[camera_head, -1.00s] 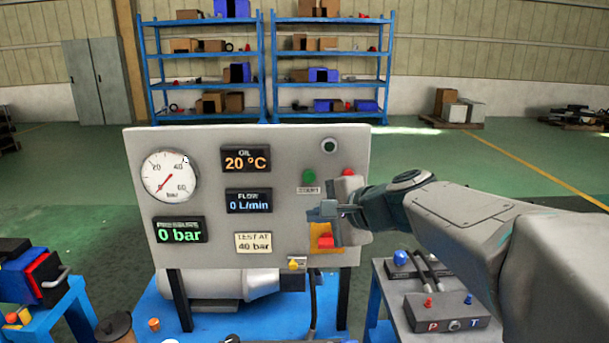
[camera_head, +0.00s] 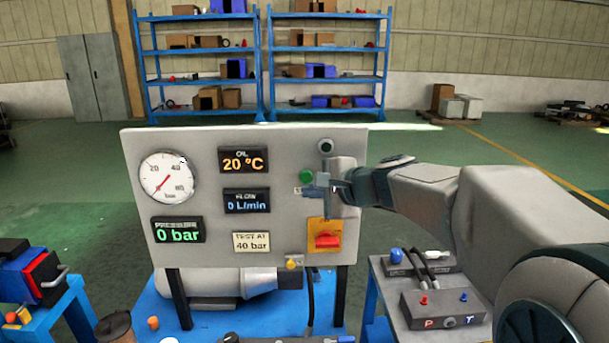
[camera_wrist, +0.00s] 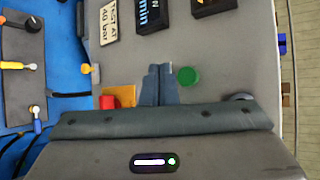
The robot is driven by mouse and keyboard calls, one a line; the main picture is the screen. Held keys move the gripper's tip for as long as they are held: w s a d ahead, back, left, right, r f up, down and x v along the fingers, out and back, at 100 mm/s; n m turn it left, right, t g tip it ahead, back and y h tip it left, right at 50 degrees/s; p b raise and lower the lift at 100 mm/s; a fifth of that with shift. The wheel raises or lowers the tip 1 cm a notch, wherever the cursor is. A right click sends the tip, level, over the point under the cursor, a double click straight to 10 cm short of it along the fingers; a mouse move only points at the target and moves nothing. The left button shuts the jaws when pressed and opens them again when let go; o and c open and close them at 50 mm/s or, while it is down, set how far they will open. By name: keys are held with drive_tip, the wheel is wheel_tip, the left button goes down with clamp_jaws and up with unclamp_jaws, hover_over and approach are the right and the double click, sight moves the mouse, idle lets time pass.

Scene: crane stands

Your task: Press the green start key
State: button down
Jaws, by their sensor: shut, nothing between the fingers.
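The green start key (camera_head: 306,176) is a round green button on the upper right of the grey panel (camera_head: 200,258). It also shows in the wrist view (camera_wrist: 188,76), just right of my fingertips. My gripper (camera_head: 311,191) is shut and empty, its fingers in front of the panel beside and just below the green key. In the wrist view the shut fingers (camera_wrist: 160,72) point at the panel, left of the key. I cannot tell whether they touch the panel. The start label is mostly hidden behind my gripper.
A red switch on a yellow plate (camera_head: 326,240) sits below my gripper, and a dark round fitting (camera_head: 326,146) above. The panel has a pressure gauge (camera_head: 167,177) and displays reading 20 °C, 0 L/min and 0 bar. A side table with a port block (camera_head: 443,308) stands right.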

sight(312, 180)
drive_tip(key=shift+w, duration=1.9)
idle(0.6)
drive_tip(key=shift+w, duration=0.4)
drive_tip(key=shift+w, duration=0.5)
idle(0.6)
drive_tip(key=shift+s, duration=0.1)
drive_tip(key=shift+s+b, duration=0.45)
drive_tip(key=shift+s, duration=0.35)
drive_tip(key=s+b, duration=0.1)
drive_tip(key=s, duration=0.4)
drive_tip(key=shift+b, duration=0.35)
